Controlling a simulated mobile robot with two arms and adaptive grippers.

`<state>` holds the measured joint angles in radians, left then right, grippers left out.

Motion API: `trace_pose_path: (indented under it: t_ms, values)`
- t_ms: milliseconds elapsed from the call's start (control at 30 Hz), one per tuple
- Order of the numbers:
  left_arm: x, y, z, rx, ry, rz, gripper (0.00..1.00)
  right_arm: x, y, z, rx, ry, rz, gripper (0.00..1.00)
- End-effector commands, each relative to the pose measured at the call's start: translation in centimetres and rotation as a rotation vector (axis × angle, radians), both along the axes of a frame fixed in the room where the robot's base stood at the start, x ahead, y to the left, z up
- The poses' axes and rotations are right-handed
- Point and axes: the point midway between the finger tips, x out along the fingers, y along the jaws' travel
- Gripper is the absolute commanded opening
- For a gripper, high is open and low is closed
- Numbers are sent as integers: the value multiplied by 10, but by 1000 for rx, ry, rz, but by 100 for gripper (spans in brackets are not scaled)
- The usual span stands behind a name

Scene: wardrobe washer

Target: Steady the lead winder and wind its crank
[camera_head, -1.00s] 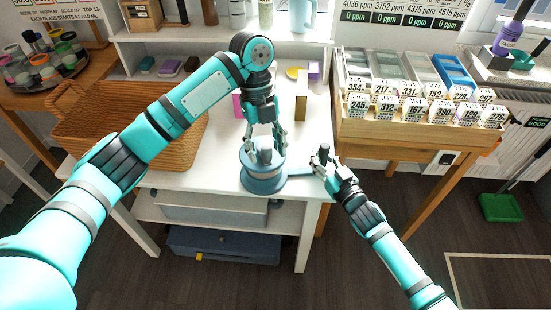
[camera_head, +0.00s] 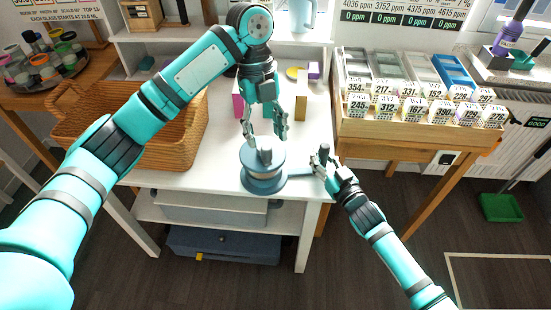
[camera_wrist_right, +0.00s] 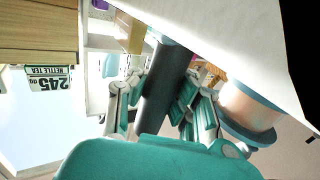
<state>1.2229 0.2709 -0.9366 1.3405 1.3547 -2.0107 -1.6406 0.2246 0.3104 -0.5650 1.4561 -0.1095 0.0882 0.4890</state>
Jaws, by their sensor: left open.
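The lead winder is a blue-grey round drum (camera_head: 262,178) with a short dark post (camera_head: 266,156) on top, standing at the table's front edge. Its crank arm (camera_head: 299,172) reaches right from the drum. My left gripper (camera_head: 266,134) is open, just above and behind the drum, apart from it. My right gripper (camera_head: 324,160) is at the crank's outer end. In the right wrist view, its fingers lie on both sides of the dark crank handle (camera_wrist_right: 166,82) and appear closed against it. The drum (camera_wrist_right: 247,108) shows to the right there.
A wicker basket (camera_head: 180,130) stands left of the winder. Pink (camera_head: 238,106) and tan (camera_head: 301,108) boxes stand behind it. A wooden rack (camera_head: 420,128) with price cards is at the right. White tabletop is clear left and right of the drum.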

Motion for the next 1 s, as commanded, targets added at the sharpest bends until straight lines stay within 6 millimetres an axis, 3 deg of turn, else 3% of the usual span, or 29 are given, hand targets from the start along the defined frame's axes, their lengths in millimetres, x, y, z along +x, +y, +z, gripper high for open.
trace_pose_path:
  t_ms: [267, 700, 1000]
  values:
    - [3, 2, 12, 1, -3, 1, 50, 0, -1, -1, -2, 1, -1, 0]
    - [22, 13, 96, 1, -4, 2, 50, 0, -1, -1, -2, 1, -1, 0]
    - [26, 15, 116, 0, 0, 0, 50, 0, -1, -1, -2, 1, -1, 0]
